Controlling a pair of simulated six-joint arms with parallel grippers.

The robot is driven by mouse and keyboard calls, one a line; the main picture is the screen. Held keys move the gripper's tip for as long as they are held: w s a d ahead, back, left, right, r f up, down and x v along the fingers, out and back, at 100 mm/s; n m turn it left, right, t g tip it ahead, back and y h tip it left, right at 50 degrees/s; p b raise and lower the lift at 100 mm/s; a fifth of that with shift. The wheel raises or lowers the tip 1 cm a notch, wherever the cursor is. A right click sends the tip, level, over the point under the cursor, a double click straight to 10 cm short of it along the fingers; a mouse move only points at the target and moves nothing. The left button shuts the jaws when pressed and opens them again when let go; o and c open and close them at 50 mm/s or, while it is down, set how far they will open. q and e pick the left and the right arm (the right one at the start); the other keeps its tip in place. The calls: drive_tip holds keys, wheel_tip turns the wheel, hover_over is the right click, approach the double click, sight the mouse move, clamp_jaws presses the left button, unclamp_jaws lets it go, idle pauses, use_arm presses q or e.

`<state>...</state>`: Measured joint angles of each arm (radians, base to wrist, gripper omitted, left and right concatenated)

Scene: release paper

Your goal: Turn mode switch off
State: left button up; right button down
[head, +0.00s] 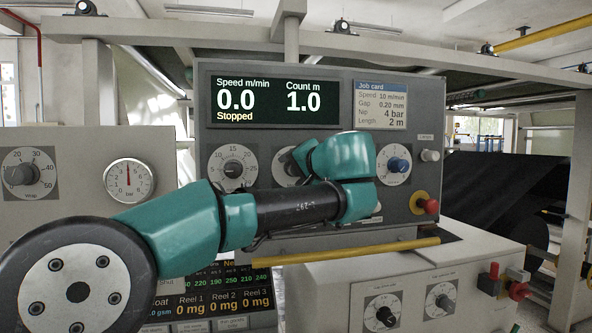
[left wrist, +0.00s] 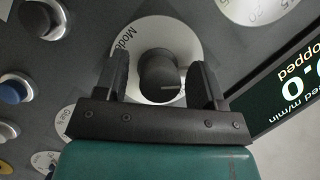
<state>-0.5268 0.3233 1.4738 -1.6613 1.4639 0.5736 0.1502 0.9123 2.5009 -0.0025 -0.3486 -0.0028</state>
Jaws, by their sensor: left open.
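The mode switch is a dark round knob (left wrist: 158,76) on a white disc marked "Mode" in the left wrist view. A short pale mark shows on the knob; its setting cannot be read. My left gripper (left wrist: 162,72) is open, with one finger on each side of the knob. Whether the fingers touch it is unclear. In the head view, only part of the white mode disc (head: 282,166) shows behind my teal left arm, and the fingertips are hidden. The panel display (head: 272,101) reads speed 0.0, count 1.0, "Stopped". My right gripper is not in view.
A speed dial (head: 233,169) is left of the mode switch. A yellow bar (head: 360,250) runs below the panel. A round gauge (head: 129,181) is at left.

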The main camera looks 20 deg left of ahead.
use_arm(q)
drive_tip(key=c, duration=0.9)
drive_tip(key=m+y, duration=0.1)
drive_tip(key=m, duration=0.2)
drive_tip(key=shift+m+y, duration=0.3)
drive_tip(key=shift+y, duration=0.1)
drive_tip(key=m+t+y, duration=0.1)
drive_tip(key=m, duration=0.2)
drive_tip(key=shift+m, duration=0.4)
drive_tip(key=o, duration=0.9)
